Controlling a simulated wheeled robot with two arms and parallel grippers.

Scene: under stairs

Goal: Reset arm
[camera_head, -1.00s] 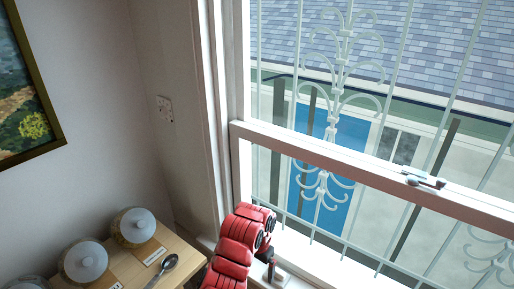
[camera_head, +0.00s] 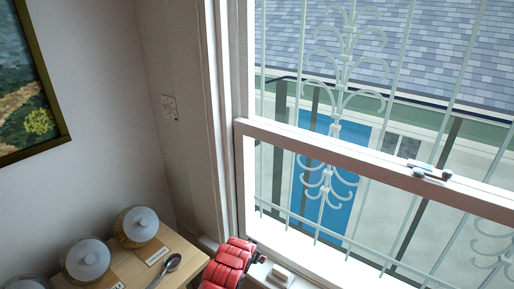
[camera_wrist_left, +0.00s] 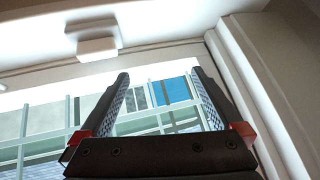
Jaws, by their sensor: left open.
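My left gripper (camera_wrist_left: 160,88) shows in the left wrist view, with its two dark fingers spread apart and nothing between them. Window panes and bars show beyond the fingers. In the head view, a red segmented arm part of mine (camera_head: 229,265) stands at the bottom, close to the window's lower left corner. Its gripper is hidden or out of frame there. My right gripper shows in neither view.
A wooden table (camera_head: 187,262) at lower left holds lidded jars (camera_head: 139,224) and a spoon (camera_head: 165,268). The window sash (camera_head: 330,160) with a latch (camera_head: 428,171) is right of the arm. A framed picture (camera_head: 25,90) hangs at left.

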